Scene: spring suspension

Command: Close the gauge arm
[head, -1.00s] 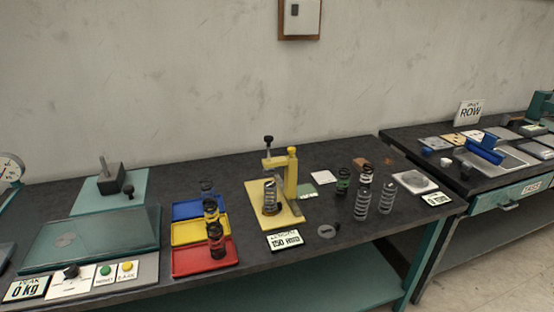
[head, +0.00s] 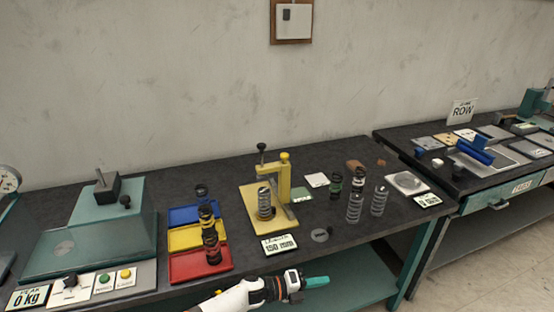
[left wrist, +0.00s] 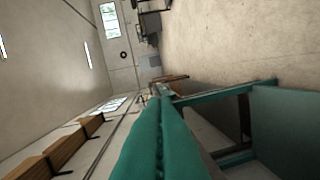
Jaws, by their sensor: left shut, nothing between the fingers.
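The yellow gauge (head: 284,178) stands on its yellow plate near the middle of the bench. Its yellow arm (head: 270,164) reaches left from the top of the post, with a dark knob above its end. A coil spring (head: 264,203) stands upright on the plate below the arm. I cannot tell whether the arm touches it. My left gripper (head: 317,282) is in front of the bench's front edge, below and right of the gauge and apart from it. Its green fingers are shut and empty; they also show closed together in the left wrist view (left wrist: 160,125). My right gripper is out of view.
A small display (head: 280,245) sits in front of the gauge. Blue, yellow and red trays (head: 184,268) with dark springs are to its left. Several loose springs (head: 355,207) stand to its right.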

